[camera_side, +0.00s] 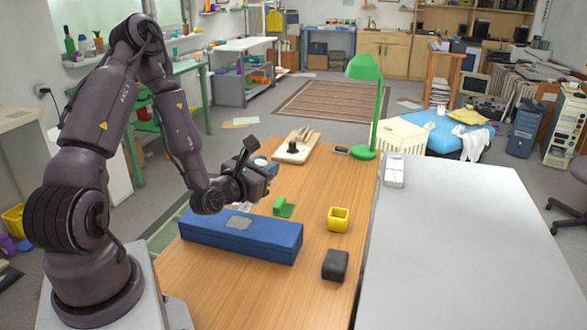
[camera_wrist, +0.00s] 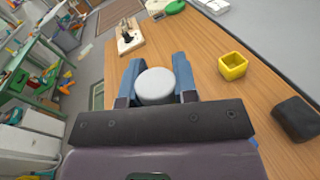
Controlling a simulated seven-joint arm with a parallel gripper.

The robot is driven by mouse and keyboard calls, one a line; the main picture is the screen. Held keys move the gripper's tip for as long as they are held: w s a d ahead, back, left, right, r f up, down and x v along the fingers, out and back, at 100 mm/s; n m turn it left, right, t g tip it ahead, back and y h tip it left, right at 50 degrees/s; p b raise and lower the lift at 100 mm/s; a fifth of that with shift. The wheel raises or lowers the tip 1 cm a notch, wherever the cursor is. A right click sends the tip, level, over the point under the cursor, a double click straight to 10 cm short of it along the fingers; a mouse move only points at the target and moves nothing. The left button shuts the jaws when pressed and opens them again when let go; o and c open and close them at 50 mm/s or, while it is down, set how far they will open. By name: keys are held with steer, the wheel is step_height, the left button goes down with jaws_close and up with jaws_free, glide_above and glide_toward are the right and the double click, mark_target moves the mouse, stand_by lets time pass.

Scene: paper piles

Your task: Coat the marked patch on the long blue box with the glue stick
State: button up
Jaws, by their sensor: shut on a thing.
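The long blue box (camera_side: 265,246) lies on the wooden table in the side view. A grey marked patch (camera_side: 239,223) is on its top. My gripper (camera_side: 268,170) is above and behind the box in the side view, apart from the patch. In the wrist view its blue fingers (camera_wrist: 156,82) are shut on a white round-topped cylinder, which I take as the glue stick (camera_wrist: 156,87). The glue stick's lower part is hidden in the wrist view, and it is hard to make out in the side view. The patch does not show in the wrist view.
A green piece (camera_side: 284,208), a yellow open cup (camera_side: 338,219) and a dark block (camera_side: 335,265) stand on the table near the box. A wooden board (camera_side: 297,148) and a green lamp (camera_side: 376,110) are farther back. A grey table (camera_side: 460,240) adjoins on the right.

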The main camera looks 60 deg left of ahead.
steer(key=s, duration=0.1)
steer(key=s+a, duration=0.2)
steer(key=shift+f+m, duration=0.25)
steer(key=shift+m, duration=0.15)
steer(key=shift+f, duration=2.25)
steer(key=shift+f+g, duration=0.3)
steer(key=shift+f, duration=0.4)
stand_by(1.6)
steer(key=shift+w, duration=0.1)
